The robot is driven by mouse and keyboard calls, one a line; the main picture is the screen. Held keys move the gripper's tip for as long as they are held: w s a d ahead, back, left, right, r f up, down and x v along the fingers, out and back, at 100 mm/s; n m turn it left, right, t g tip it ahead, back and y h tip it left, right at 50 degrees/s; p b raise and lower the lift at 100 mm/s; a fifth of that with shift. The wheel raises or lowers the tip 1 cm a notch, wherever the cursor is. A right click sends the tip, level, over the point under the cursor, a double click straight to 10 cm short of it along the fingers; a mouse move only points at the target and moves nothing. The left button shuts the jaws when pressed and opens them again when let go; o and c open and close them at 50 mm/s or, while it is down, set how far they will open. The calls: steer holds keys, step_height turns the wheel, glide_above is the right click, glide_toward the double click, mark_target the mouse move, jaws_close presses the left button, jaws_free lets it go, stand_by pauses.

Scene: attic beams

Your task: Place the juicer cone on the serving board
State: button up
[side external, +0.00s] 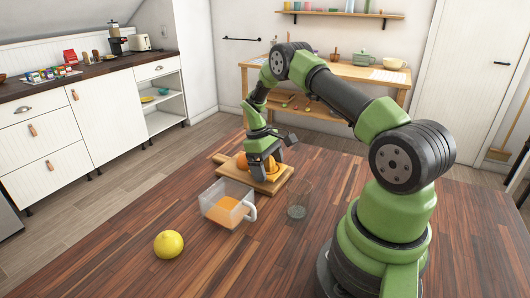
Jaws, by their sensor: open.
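The wooden serving board (276,188) lies on the dark wood table, its handle at the left. My gripper (265,172) is open, pointing down low over the board. An orange piece (271,165), which looks like the juicer cone, shows between and behind its fingers. The fingers hide much of it, so I cannot tell whether it touches them or rests on the board. A round orange thing (242,160), likely an orange, sits on the board left of the gripper.
A clear jug (228,208) with orange contents and a white handle stands in front of the board. An empty glass (298,199) stands right of it. A lemon (168,244) lies at the front left. The table's left front is otherwise clear.

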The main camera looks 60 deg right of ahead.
steer(key=w+a+r+t, duration=0.1)
steer(key=w+a+r, duration=0.1)
steer(key=r, duration=0.8)
steer(key=w+a+r+t, duration=0.1)
steer(key=w+a+r, duration=0.15)
steer(key=r, duration=0.65)
steer(key=s+a+r+t, duration=0.3)
steer(key=s+a+r, duration=0.2)
steer(key=a+r, duration=0.35)
steer(key=s+a+r+m+t+y, duration=0.1)
steer(key=s+a+t, duration=0.1)
steer(key=s+a, duration=0.3)
steer(key=s+a+m+t, duration=0.2)
steer(key=s+a, duration=0.3)
steer(key=s, duration=0.5)
steer(key=shift+a+r+t+y, duration=0.35)
steer(key=shift+t+y, duration=0.05)
steer(key=shift+t, duration=0.3)
